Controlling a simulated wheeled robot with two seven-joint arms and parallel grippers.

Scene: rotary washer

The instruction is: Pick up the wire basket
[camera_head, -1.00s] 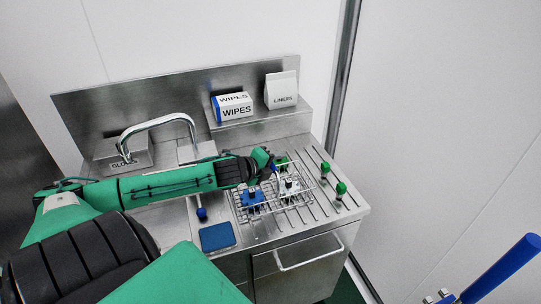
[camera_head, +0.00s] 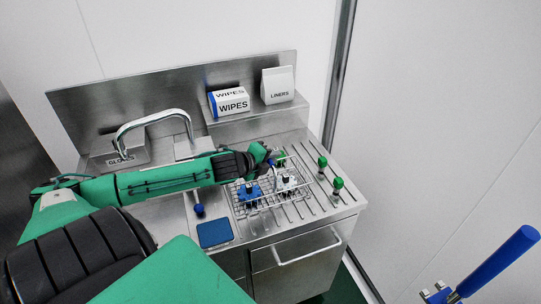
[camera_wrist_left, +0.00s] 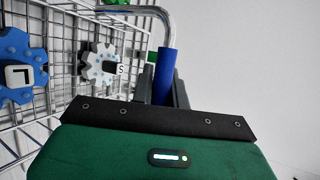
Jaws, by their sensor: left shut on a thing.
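The wire basket (camera_head: 241,211) sits low over the drainboard right of the tap; I cannot tell whether its base touches the board. It holds a blue part (camera_head: 249,193) and a white part (camera_head: 287,183), with a green part (camera_head: 280,160) behind. My left gripper (camera_head: 268,160) is shut on the basket's handle. In the left wrist view, the handle's blue grip (camera_wrist_left: 165,72) stands between my fingers, and its steel tube (camera_wrist_left: 168,22) curves away above. The basket's wire mesh (camera_wrist_left: 60,30) fills the left of that view. My right gripper is not in view.
Two green knobs (camera_head: 337,184) stand right of the basket. A blue pad (camera_head: 214,234) and a blue-ended tool (camera_head: 198,209) lie on its left. The tap (camera_head: 155,120), WIPES box (camera_head: 230,102) and LINERS box (camera_head: 278,85) are behind. A blue bar (camera_head: 500,262) is at lower right.

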